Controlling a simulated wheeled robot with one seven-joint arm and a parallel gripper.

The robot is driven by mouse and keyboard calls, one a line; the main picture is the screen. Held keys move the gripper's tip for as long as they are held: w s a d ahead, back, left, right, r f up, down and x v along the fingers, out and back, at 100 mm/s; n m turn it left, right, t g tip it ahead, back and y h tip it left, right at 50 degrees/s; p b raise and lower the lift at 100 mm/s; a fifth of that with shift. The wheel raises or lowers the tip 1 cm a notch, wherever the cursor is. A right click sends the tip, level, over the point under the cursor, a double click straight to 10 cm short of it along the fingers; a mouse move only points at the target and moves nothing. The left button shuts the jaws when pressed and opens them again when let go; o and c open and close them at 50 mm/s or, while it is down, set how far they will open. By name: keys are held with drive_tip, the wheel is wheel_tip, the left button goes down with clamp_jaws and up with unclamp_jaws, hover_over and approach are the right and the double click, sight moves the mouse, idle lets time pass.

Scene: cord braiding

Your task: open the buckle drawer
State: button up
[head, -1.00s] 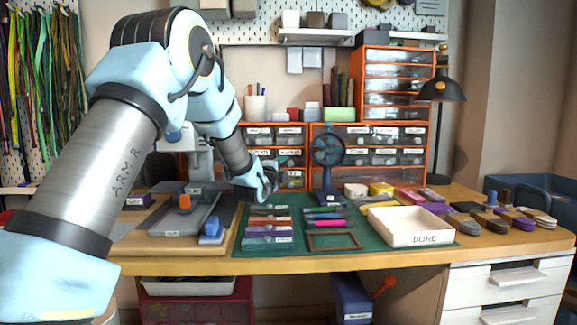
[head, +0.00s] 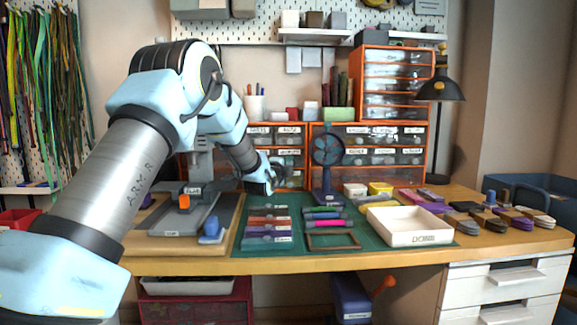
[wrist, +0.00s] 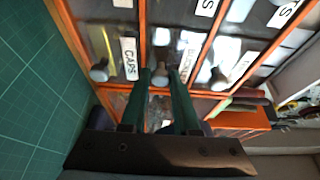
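The buckle drawer is in the orange-framed cabinet (head: 308,150) at the back of the bench. In the wrist view its partly covered label (wrist: 188,52) seems to read "BUCKLES", and its round grey knob (wrist: 160,77) shows between my fingertips. My gripper (wrist: 160,70) is open, with one finger on each side of the knob. A gap seems to show beside the knob, so I see no grip on it. In the head view my gripper (head: 268,180) is in front of the cabinet's lower drawers and hides part of them. The drawer looks shut.
A drawer labelled "CAPS" (wrist: 130,58) is beside it, with its own knob (wrist: 100,72).

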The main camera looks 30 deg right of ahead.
clamp_jaws()
idle(0.9)
